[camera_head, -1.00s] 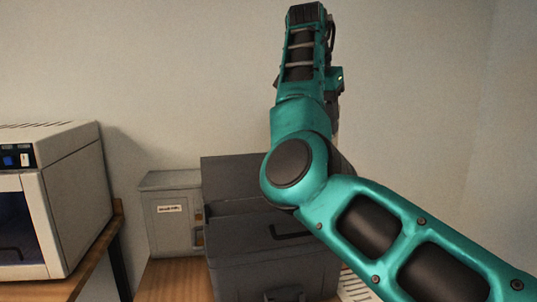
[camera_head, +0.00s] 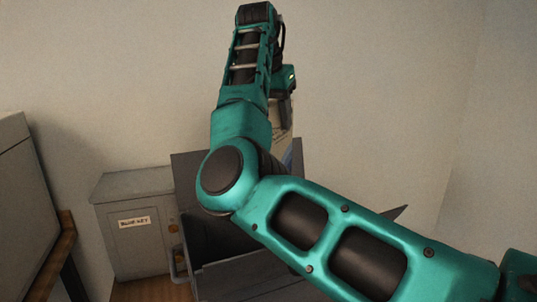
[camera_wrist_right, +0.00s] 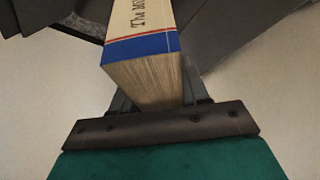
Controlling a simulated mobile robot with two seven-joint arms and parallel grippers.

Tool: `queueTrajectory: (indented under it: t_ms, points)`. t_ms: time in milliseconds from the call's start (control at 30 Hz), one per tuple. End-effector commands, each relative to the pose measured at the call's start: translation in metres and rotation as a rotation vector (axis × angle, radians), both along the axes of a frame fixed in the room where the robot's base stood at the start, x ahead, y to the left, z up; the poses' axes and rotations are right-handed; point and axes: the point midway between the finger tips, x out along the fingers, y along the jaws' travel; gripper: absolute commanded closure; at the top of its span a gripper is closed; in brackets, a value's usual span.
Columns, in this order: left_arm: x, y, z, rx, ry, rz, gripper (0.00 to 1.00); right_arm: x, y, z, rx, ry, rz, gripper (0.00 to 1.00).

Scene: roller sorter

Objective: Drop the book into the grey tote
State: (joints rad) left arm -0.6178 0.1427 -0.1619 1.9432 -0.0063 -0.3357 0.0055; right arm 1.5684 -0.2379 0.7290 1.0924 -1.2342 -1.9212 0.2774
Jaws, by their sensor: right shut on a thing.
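The book (camera_wrist_right: 142,45) has a cream cover with a blue and red band and hangs between the jaws of my right gripper (camera_wrist_right: 155,105). In the head view, my right gripper (camera_head: 286,108) is high over the grey tote, and part of the book (camera_head: 285,140) shows below it, mostly behind my arm. The dark grey tote (camera_head: 245,280) stands below with its flaps raised. My right arm hides much of its opening. In the wrist view, dark grey panels (camera_wrist_right: 245,30) show beyond the book. My left gripper is not in view.
A small grey cabinet (camera_head: 135,235) with a label stands left of the tote on a wooden surface (camera_head: 150,290). A pale machine (camera_head: 25,215) is at the far left on a wooden-topped stand. The wall behind is bare.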

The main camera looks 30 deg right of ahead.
Motion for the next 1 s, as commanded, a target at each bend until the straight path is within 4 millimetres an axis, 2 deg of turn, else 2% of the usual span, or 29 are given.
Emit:
queueTrajectory:
  t_ms: [100, 200, 300, 800, 1000]
  points:
    - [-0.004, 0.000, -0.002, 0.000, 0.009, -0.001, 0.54, -0.001, 0.001, -0.036, 0.000, 0.000, -0.001, 1.00]
    - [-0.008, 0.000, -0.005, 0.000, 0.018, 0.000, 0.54, -0.001, 0.001, -0.063, 0.000, 0.000, 0.000, 1.00]
    - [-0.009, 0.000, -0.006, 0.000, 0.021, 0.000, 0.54, -0.001, 0.001, -0.082, -0.001, -0.002, 0.000, 1.00]
    - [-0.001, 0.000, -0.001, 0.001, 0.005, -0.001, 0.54, -0.001, 0.000, -0.134, -0.001, -0.003, 0.000, 1.00]
    - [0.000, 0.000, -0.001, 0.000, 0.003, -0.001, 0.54, -0.001, 0.000, -0.148, -0.003, -0.005, 0.000, 1.00]
